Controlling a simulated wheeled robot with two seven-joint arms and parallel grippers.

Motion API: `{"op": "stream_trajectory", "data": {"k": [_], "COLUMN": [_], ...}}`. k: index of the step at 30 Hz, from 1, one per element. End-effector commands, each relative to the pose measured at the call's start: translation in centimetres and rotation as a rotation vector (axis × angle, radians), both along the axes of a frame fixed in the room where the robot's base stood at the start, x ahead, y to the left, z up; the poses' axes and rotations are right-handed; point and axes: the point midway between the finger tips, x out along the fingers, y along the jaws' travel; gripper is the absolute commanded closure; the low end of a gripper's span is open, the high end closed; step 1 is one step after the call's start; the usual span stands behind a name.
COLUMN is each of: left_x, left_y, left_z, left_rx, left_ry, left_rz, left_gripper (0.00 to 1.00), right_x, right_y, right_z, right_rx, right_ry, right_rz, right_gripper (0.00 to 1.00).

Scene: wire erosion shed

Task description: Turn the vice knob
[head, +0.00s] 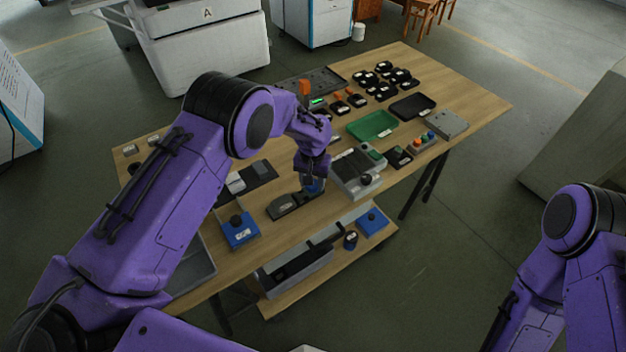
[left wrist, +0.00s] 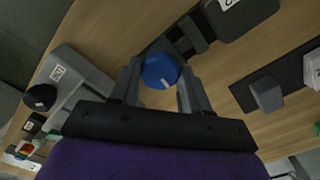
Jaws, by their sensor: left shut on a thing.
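The vice (head: 284,206) is a dark, low body on the wooden table, and its dark body also shows at the top of the left wrist view (left wrist: 238,22). Its blue round knob (left wrist: 160,71) has a white mark and lies between the fingers of my left gripper (left wrist: 160,90). In the head view the left gripper (head: 313,184) points down over the vice's right end and hides most of the knob. The left gripper is shut on the knob. My right arm is at the lower right of the head view, but its gripper is not in view.
A grey device with a black knob (head: 355,174) stands close to the right of my left gripper. A blue box with a black knob (head: 239,232) stands to the left. A green tray (head: 372,126) lies farther back. A lower shelf (head: 290,300) is below the table's front edge.

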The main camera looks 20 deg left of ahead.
Motion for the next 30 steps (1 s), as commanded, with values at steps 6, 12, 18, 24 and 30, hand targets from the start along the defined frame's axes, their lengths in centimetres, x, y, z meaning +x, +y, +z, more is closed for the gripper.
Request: {"op": "stream_trajectory", "data": {"k": [6,12,18,24,30], "left_x": [-0.62,-0.63,-0.64,-0.64,-0.43], "left_y": [0.00,-0.08,-0.11,-0.13,-0.12], "left_z": [-0.58,-0.59,-0.60,-0.60,-0.42], "left_rx": [0.003,0.002,0.002,0.002,0.001], "left_ry": [0.018,0.018,0.018,0.018,0.012], "left_rz": [0.083,0.118,0.125,0.124,0.124], "left_gripper": [0.84,0.84,0.84,0.84,0.28], "right_x": [0.00,0.00,-0.01,0.00,0.00], "right_y": [0.01,0.00,0.00,0.00,0.00], "right_z": [0.04,0.05,0.06,0.05,0.08], "right_rx": [0.000,0.000,0.000,0.000,0.000], "right_ry": [0.000,0.000,0.000,0.000,0.000], "right_rz": [0.000,0.000,0.000,0.000,0.000], "right_gripper": [0.57,0.57,0.57,0.57,0.57]}}
